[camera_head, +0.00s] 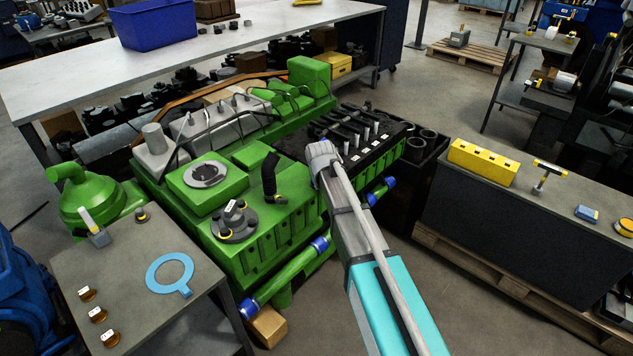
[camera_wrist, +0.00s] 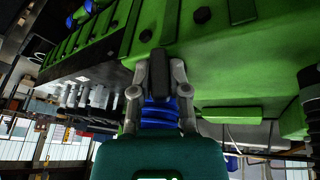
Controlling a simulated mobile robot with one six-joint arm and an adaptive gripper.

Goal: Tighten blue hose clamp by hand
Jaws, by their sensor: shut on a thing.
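My gripper (camera_wrist: 158,72) shows in the wrist view, its two grey fingers closed in toward each other with a dark block at their tips. A blue ribbed piece, which I take to be the blue hose clamp (camera_wrist: 158,114), lies between the fingers; its edges are partly covered by them. The green engine (camera_wrist: 215,50) is close around the fingertips. In the head view, my arm hides the gripper and the held piece. Other blue bands show on the green pipe along the engine's side, one (camera_head: 320,243) left of my arm and one (camera_head: 247,307) lower down.
A small grey table (camera_head: 115,262) with a light-blue ring gasket (camera_head: 169,273) stands at the front left. A grey bench (camera_head: 540,215) with a yellow block (camera_head: 483,161) stands at the right. A dark crate (camera_head: 432,155) is beside the engine. Floor is open at lower right.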

